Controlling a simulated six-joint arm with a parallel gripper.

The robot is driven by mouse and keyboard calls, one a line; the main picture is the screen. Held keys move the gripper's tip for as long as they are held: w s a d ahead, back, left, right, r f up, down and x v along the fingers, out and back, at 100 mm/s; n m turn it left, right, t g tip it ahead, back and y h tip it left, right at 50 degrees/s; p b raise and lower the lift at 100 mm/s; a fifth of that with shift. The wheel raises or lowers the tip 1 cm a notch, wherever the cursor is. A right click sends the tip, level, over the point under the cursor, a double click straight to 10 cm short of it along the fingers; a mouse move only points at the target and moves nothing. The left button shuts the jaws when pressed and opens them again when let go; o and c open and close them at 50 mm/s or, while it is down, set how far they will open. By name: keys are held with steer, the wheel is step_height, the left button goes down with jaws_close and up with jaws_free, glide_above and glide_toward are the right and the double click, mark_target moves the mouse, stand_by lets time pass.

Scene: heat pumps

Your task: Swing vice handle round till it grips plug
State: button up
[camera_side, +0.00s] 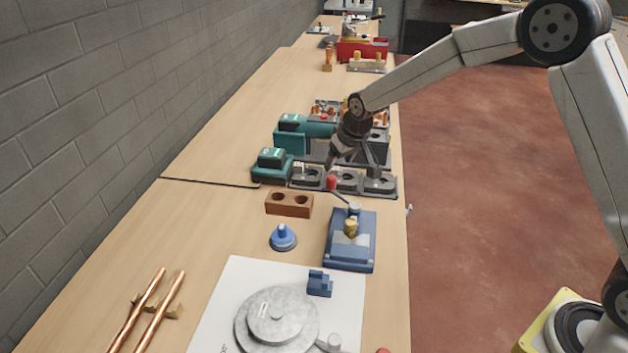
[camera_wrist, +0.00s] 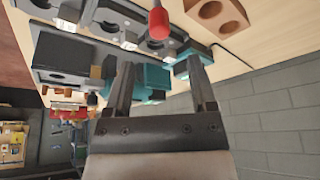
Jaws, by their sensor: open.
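The blue vice (camera_side: 351,254) stands on the bench in the side view, with a brass plug (camera_side: 351,228) at its jaws. Its handle runs up and left from a grey hub to a red knob (camera_side: 332,183). The red knob also shows at the top of the wrist view (camera_wrist: 158,22). My gripper (camera_side: 352,170) is open and empty, just beyond and above the knob in the side view. In the wrist view my two fingers (camera_wrist: 160,82) are spread, with the knob past their tips. I see no contact. Whether the vice jaws touch the plug is too small to tell.
A brown block with two holes (camera_side: 289,204) and a blue knobbed piece (camera_side: 283,238) stand left of the vice. Grey units with round recesses (camera_side: 306,178) and green tools (camera_side: 272,165) lie near my gripper. A round metal plate (camera_side: 277,318) is in front.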

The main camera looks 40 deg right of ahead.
mark_target(332, 178)
steer(key=shift+f, duration=0.15)
steer(key=shift+x, duration=3.7)
steer(key=shift+w, duration=0.1)
steer(key=shift+c, duration=0.2)
jaws_close()
